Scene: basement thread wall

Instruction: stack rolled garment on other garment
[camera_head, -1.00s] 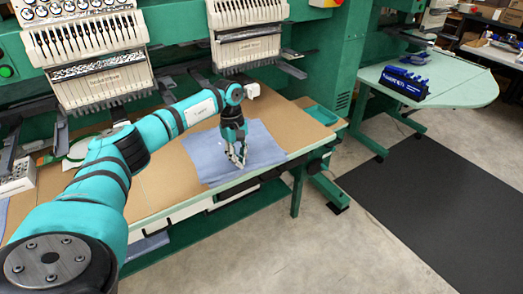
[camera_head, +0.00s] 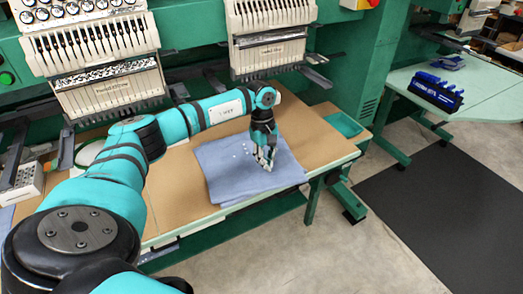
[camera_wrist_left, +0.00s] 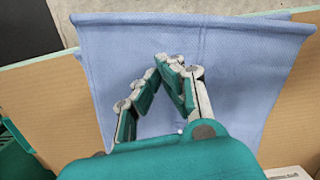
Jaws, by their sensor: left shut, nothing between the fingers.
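A blue garment (camera_head: 225,165) lies spread flat on the tan table, its near edge by the table's front edge. It fills much of the left wrist view (camera_wrist_left: 245,75), with layered edges visible. My left gripper (camera_head: 265,165) points down over the right part of this garment. Its fingertips (camera_wrist_left: 170,62) meet over the cloth, with nothing between them; whether they touch the cloth I cannot tell. I cannot make out a separate rolled garment. My right gripper is not in view.
The tan table (camera_head: 320,145) has bare room right of the garment. Embroidery machine heads (camera_head: 105,65) hang over its back. A green tray (camera_head: 345,124) sits at the right end. A white perforated box (camera_head: 28,182) stands at the left.

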